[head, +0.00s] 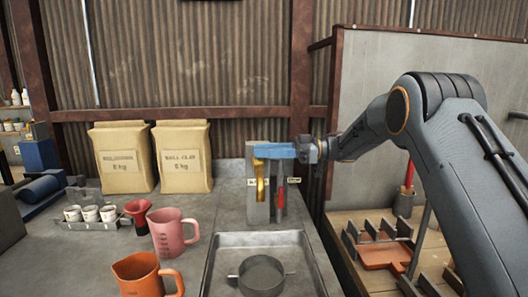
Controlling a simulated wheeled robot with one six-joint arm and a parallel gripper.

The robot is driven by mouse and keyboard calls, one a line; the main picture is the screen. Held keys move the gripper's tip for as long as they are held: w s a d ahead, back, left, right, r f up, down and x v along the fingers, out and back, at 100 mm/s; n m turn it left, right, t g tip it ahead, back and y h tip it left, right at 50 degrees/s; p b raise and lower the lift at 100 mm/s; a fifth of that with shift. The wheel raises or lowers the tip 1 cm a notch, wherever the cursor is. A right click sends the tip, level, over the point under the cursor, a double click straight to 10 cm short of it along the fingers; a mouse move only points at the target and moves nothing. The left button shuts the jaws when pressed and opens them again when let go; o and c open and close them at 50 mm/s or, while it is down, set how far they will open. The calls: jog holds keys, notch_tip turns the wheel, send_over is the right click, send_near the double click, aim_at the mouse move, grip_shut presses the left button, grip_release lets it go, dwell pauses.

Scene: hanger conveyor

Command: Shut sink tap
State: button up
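A grey upright panel (251,208) stands on the bench behind a shallow metal sink basin (217,262). A yellow brass-like part (261,188) hangs down its left side, and a red part (280,197) is on its right side. Small white labels are beside them, too small to read surely. I cannot tell which part is the tap's handle. My gripper (258,151), with blue fingers, reaches in from the right across the top of the panel, just above the yellow part. The fingers overlap in this view, so contact and finger gap cannot be told. They hide the panel's upper part.
A metal ring with side handles (262,276) sits in the basin. A pink jug (173,236), an orange jug (139,277), a red cup (138,215) and small white cups (90,213) stand left. Two paper sacks (184,158) stand behind. A partition (430,75) rises right.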

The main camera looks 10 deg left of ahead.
jog(key=shift+d, duration=0.1)
jog(key=b+v, duration=0.2)
jog(key=v, duration=0.5)
jog(key=shift+w+d, duration=0.15)
jog(key=shift+d, duration=0.1)
jog(key=shift+r, duration=0.15)
